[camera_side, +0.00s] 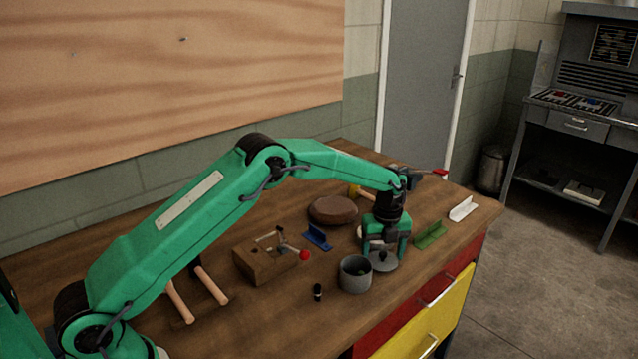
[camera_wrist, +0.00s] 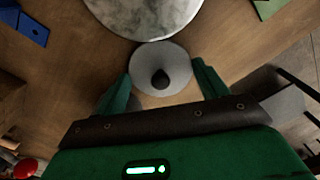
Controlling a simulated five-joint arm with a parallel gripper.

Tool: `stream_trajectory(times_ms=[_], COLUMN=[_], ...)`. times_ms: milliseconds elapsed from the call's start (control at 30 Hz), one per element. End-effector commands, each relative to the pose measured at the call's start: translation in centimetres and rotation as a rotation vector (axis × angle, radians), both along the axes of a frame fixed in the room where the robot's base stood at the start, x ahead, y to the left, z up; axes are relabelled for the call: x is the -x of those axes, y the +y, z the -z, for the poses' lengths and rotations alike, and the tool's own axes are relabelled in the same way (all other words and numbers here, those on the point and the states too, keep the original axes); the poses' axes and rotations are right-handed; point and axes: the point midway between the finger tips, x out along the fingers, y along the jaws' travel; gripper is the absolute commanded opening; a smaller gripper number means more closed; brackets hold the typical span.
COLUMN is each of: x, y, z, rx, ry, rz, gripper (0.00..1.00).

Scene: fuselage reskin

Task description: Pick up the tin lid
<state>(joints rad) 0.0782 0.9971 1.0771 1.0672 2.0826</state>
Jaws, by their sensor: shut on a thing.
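The tin lid is a grey round disc (camera_side: 383,263) with a small dark knob, low at the table top in the side view. In the wrist view the lid (camera_wrist: 177,62) lies between my two green fingers, its knob facing the camera. My gripper (camera_side: 384,254) points down over the lid and is shut on it; it also shows in the wrist view (camera_wrist: 164,84). I cannot tell whether the lid touches the table. The open grey tin (camera_side: 355,275) stands upright just left of the lid in the side view.
A blue bracket (camera_side: 317,237), brown round pad (camera_side: 333,210) and wooden block with a red-knobbed clamp (camera_side: 262,262) are left of my gripper. A green bracket (camera_side: 430,235) and white bracket (camera_side: 463,208) are right. A pale disc (camera_wrist: 145,12) lies beyond the lid.

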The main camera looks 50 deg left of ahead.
Motion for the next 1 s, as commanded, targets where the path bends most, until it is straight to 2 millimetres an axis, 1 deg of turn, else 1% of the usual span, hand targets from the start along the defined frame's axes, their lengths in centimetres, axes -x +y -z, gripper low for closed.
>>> stream_trajectory(times_ms=[167, 267, 467, 800, 1000], x=[-0.1, -0.1, 1.6, 5.0, 6.2], y=[0.0, 0.0, -2.4, -7.1, -8.8], z=[-1.9, -3.4, -5.2, -8.6, -9.8], rx=[0.000, 0.000, 0.000, 0.000, 0.000], ry=[-0.004, -0.004, -0.002, -0.002, 0.000], rz=[0.000, 0.000, 0.004, 0.003, 0.002], gripper=[0.51, 0.51, 0.51, 0.51, 0.51])
